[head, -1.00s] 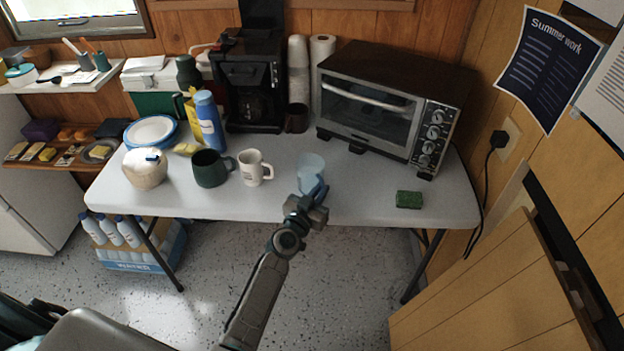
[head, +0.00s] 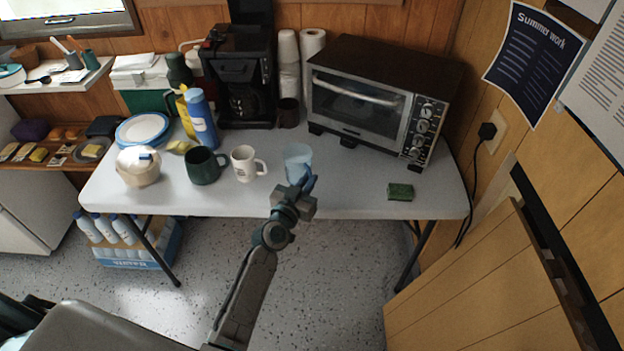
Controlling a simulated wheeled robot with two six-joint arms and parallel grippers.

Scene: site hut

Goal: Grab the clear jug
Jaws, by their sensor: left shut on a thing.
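The clear jug (head: 297,156), a pale bluish see-through vessel, is upright at the front edge of the white table, right of the white mug. My left gripper (head: 305,183) reaches it from the front and is shut on it. The gripper covers the jug's lower front, so I cannot tell whether its base touches the table. My right gripper is not in view.
A white mug (head: 245,163) and a dark green mug (head: 203,166) stand left of the jug. A toaster oven (head: 362,105) is behind to the right. A green sponge (head: 400,192) lies right; the table (head: 350,190) between is clear.

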